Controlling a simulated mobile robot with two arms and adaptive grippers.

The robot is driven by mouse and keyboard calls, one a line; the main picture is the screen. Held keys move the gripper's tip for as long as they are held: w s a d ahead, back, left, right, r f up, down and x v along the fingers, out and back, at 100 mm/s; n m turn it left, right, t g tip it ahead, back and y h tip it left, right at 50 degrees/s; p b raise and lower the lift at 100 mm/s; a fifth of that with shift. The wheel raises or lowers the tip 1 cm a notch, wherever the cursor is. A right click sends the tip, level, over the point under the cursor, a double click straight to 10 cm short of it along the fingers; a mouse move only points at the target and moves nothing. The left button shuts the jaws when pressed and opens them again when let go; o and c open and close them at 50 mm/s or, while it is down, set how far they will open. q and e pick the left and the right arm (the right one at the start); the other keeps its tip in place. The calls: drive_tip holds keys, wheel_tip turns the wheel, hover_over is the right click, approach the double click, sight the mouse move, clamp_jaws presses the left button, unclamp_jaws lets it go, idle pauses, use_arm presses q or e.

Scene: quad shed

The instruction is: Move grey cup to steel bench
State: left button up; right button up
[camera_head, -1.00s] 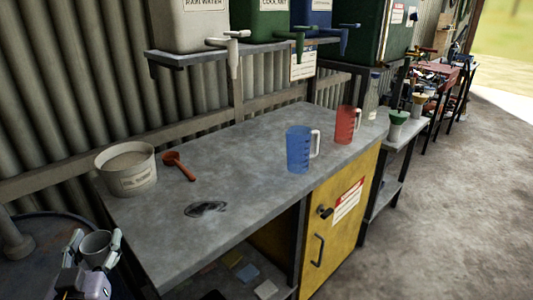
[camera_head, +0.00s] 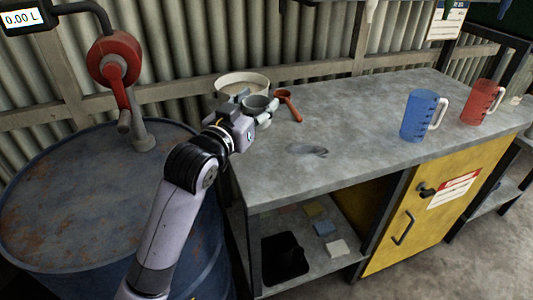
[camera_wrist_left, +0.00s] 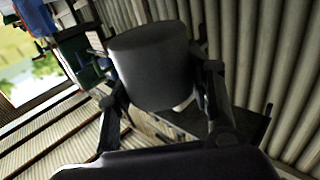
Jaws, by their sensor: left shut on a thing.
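My left gripper (camera_head: 257,113) is shut on the grey cup (camera_head: 259,103) at the left end of the steel bench (camera_head: 350,116). In the left wrist view the grey cup (camera_wrist_left: 154,66) sits between the two fingers. In the head view the cup appears in front of the white tub, and its mouth faces up. I cannot tell its exact height over the bench top. My right gripper is not in view.
A white tub (camera_head: 232,83) and a red scoop (camera_head: 289,105) are on the bench near the gripper. A blue jug (camera_head: 419,115) and a red jug (camera_head: 481,103) stand at the right. A blue drum (camera_head: 60,215) with a red pump (camera_head: 115,60) stands left. The bench middle is clear apart from a dark stain.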

use_arm(q)
wheel_tip(320, 180, down, 10)
drive_tip(key=shift+f+b, duration=0.1)
drive_tip(key=shift+b, duration=0.2)
wheel_tip(320, 180, down, 5)
drive_tip(key=shift+r, duration=0.1)
drive_tip(key=o, duration=1.2)
drive_tip(key=shift+c, duration=0.2)
drive_tip(key=shift+s, duration=0.1)
drive_tip(key=v, duration=1.2)
drive_tip(key=shift+b, duration=0.4)
